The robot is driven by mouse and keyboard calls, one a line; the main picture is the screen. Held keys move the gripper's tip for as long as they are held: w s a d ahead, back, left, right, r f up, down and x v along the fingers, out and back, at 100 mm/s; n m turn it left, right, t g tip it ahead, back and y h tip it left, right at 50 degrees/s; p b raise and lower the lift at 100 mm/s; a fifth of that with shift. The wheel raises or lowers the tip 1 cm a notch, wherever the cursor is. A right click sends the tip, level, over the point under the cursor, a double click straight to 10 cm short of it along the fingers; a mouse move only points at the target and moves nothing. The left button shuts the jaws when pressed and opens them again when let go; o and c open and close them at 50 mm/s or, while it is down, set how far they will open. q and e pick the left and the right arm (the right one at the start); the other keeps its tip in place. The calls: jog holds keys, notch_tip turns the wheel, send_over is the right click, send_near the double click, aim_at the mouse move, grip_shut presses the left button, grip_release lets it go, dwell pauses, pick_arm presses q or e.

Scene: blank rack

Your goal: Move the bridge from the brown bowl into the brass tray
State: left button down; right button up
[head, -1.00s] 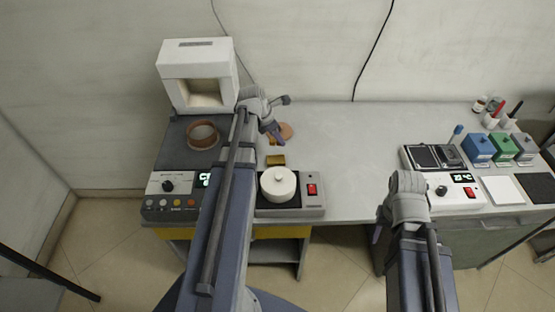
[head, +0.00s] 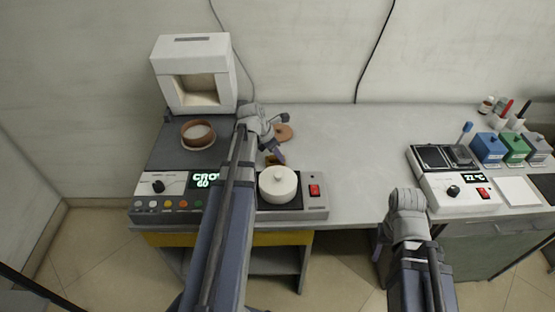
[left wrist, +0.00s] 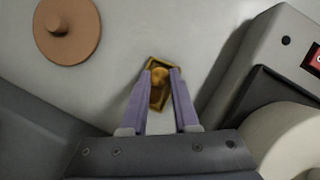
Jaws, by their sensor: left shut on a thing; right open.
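The small brass tray (left wrist: 152,97) lies on the bench in the left wrist view; in the head view it is partly behind my left gripper (head: 280,158). My left gripper (left wrist: 161,72) points down at the tray, shut on the small golden bridge (left wrist: 159,76). The bridge shows between the fingertips, within the tray's outline; I cannot tell whether it touches the tray floor. The brown bowl (head: 198,146) stands on the dark hotplate at the left, with a pale inside. My right gripper (head: 377,238) is open, low in front of the bench, mostly hidden by its own wrist.
A brown knobbed lid (left wrist: 68,35) lies beside the tray. A white furnace (head: 194,55) is at the back left. The bench middle (head: 355,150) is clear.

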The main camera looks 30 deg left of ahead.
pick_arm(q)
jog(key=shift+s+f, duration=0.1)
jog(key=shift+f, duration=0.1)
jog(key=shift+s+d+f, duration=0.1)
jog(key=shift+s+d+f+b, duration=0.1)
jog(key=shift+s+f+b, duration=0.2)
jog(key=shift+b, duration=0.45)
jog(key=c, duration=0.7)
grip_release()
jog(key=shift+d, duration=0.1)
jog(key=shift+o, duration=0.2)
jog(key=shift+w+r+p, duration=0.15)
jog(key=shift+r+p, duration=0.45)
jog(key=shift+p, duration=0.15)
jog(key=p+v, duration=1.1)
jog(key=shift+w+a+r, duration=0.15)
jog(key=shift+a+r, duration=0.2)
jog(key=shift+a, duration=0.1)
